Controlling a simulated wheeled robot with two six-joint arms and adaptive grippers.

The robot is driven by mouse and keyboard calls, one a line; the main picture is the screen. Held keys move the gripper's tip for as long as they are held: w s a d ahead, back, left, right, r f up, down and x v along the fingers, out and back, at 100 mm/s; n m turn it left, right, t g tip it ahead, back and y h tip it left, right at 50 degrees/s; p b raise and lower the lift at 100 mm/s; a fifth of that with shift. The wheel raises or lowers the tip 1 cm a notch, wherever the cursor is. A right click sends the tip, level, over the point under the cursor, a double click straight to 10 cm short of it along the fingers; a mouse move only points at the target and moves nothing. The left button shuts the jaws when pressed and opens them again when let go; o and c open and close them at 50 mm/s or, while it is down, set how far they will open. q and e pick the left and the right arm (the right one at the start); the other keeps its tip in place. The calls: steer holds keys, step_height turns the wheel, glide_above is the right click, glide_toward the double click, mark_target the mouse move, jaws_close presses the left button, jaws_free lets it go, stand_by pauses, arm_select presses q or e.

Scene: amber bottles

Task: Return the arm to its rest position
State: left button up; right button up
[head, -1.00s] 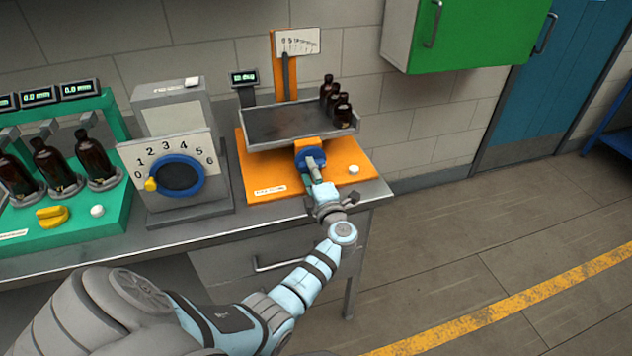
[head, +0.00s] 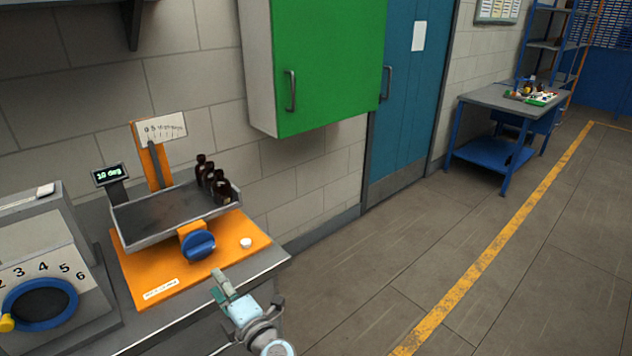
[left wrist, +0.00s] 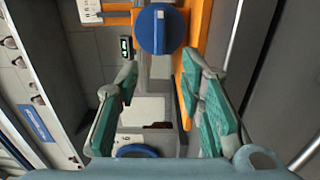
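My left gripper (head: 222,284) shows in the head view at the lower middle, in front of the bench edge. It is clear of the blue knob (head: 199,245) on the orange tilt stand (head: 150,280). In the left wrist view its green-padded fingers (left wrist: 160,78) are spread apart with nothing held between them. The blue knob (left wrist: 157,28) shows beyond the fingertips there. My right gripper is in neither view.
The stand's grey tray (head: 150,217) is tilted and holds several amber bottles (head: 212,181) at its right end. A display (head: 109,175) reads 10 deg. A grey dial box (head: 45,290) stands left. Open floor (head: 350,270) lies right of the bench.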

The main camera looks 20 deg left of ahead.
arm_select(q)
steer(key=w+d+r+m+t+h, duration=0.2)
steer(key=d+r+m+t+h, duration=0.45)
steer(key=m+t, duration=0.35)
steer(key=s+d+f+m+g+h, duration=0.2)
steer(key=s+d+f+m+h, duration=0.15)
steer(key=d+m+h, duration=0.35)
steer(key=s+d+f+m+g+h, duration=0.2)
steer(key=d+f+m+g+h, duration=0.15)
steer(key=m+h, duration=0.35)
steer(key=s+f+m+g+y, duration=0.2)
steer(key=s+f+m+g, duration=0.3)
steer(key=s+f, duration=0.35)
steer(key=s+a+f+m+g+y, duration=0.1)
steer(key=s+a+f+g+y, duration=0.2)
steer(key=s, duration=0.4)
steer(key=s+a+f+g+y, duration=0.1)
steer(key=s+a+g, duration=0.2)
steer(key=s+a, duration=0.3)
steer(key=s+a+f+g, duration=0.1)
steer(key=s+f, duration=0.2)
steer(key=f, duration=0.8)
steer(key=s+f+g, duration=0.1)
steer(key=s+f, duration=0.1)
steer(key=f, duration=0.9)
steer(key=s+f, duration=1)
steer(key=s, duration=0.2)
steer(key=shift+s+a+g, duration=0.25)
steer(key=shift+s+g, duration=0.05)
steer(key=shift+g, duration=0.05)
